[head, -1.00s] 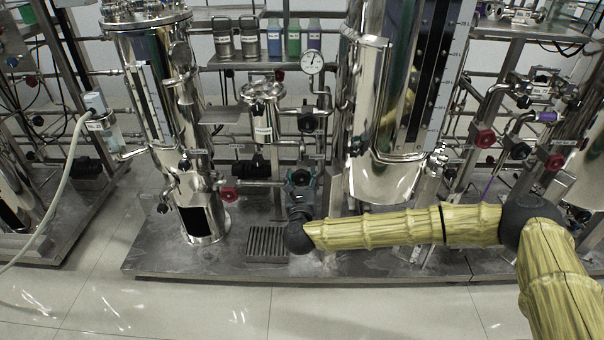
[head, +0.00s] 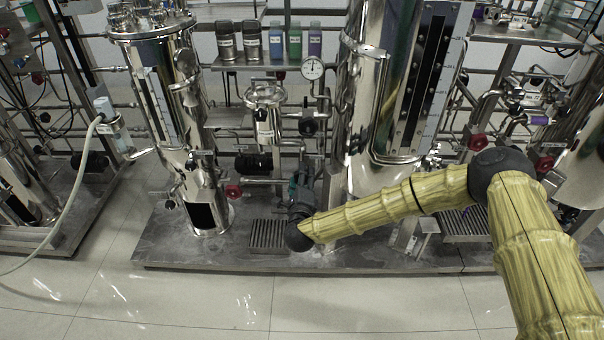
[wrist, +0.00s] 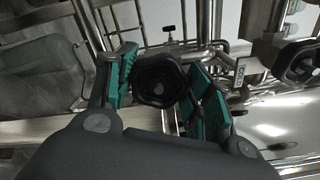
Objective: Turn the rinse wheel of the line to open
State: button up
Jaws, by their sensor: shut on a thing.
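My gripper (head: 301,187) is low at the middle skid, in front of the pipework between the two steel vessels. In the wrist view its teal-padded fingers (wrist: 158,72) are on either side of a dark, rounded hand wheel (wrist: 160,84) and shut on it. The wheel faces the wrist camera. In the head view this wheel is hidden behind my gripper and wrist. I cannot read a label that names it as the rinse wheel.
A gauge (head: 312,68) and small filter vessel (head: 265,115) stand above. A floor grate (head: 267,233) lies below. The tiled floor in front is clear.

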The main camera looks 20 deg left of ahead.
jog(key=n+p, duration=0.2)
jog(key=n, duration=0.2)
jog(key=shift+n, duration=0.3)
jog(key=n+p, duration=0.2)
jog(key=n, duration=0.2)
jog(key=shift+n+p, duration=0.3)
jog(key=shift+p, duration=0.05)
jog(key=n+p, duration=0.1)
jog(key=n, duration=0.3)
jog(key=shift+f+n+p, duration=0.1)
jog(key=shift+n+p, duration=0.2)
jog(key=shift+p, duration=0.1)
jog(key=shift+f+n+p, duration=0.15)
jog(key=shift+n+p, duration=0.35)
jog(key=shift+n, duration=1.3)
jog(key=shift+d, duration=0.1)
jog(key=o, duration=1)
jog(key=shift+o, duration=0.2)
jog(key=shift+s, duration=0.1)
